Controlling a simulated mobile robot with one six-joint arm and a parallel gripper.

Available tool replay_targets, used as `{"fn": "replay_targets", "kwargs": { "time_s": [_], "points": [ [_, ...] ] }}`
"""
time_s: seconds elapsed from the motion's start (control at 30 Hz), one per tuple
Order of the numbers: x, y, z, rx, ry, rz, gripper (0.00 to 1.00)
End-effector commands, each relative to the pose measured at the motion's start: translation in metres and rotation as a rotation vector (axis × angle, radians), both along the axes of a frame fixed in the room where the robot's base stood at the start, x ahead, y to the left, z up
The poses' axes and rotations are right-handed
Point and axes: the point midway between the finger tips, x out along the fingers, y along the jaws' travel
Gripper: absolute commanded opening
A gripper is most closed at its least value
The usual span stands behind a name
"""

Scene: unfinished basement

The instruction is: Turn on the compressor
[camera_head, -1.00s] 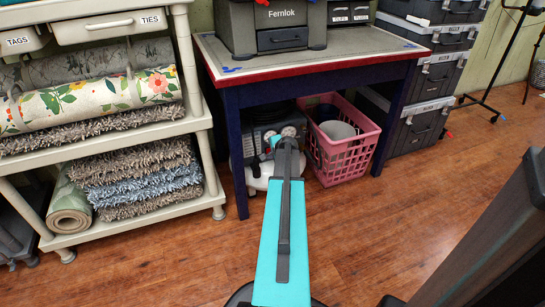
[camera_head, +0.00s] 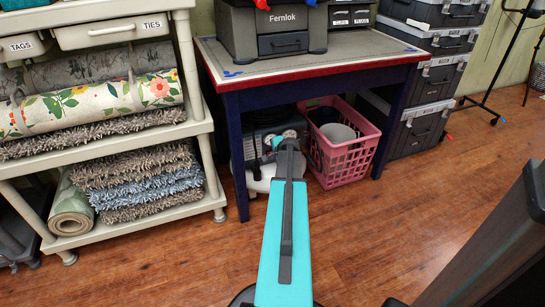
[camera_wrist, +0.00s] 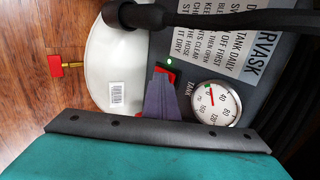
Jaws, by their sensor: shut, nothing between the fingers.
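The compressor (camera_head: 262,150) stands on the floor under the table, partly hidden by my arm. The wrist view shows its dark panel with printed text, a round white tank gauge (camera_wrist: 214,104) and a pale tank (camera_wrist: 115,65). The gauge needle is near its low end. A red switch (camera_wrist: 170,77) shows beside my gripper (camera_wrist: 161,78), with a small bright green dot (camera_wrist: 169,62) just beyond it. My gripper is shut and empty, its fingertips at the switch and covering part of it. I cannot tell whether they touch.
A pink basket (camera_head: 347,160) stands right of the compressor. The blue table (camera_head: 340,62) with a red edge is above both. A dark hose (camera_wrist: 220,20) crosses the panel, and a red-handled valve (camera_wrist: 55,70) sticks out. Shelves (camera_head: 120,225) stand left; open floor lies in front.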

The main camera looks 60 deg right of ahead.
Motion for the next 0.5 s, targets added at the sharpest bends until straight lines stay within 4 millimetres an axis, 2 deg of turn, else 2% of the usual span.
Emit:
{"fn": "replay_targets", "kwargs": {
  "time_s": [0.5],
  "points": [
    [-0.0022, 0.0047, 0.0002, -0.001, -0.001, 0.001, 0.0]
  ]
}}
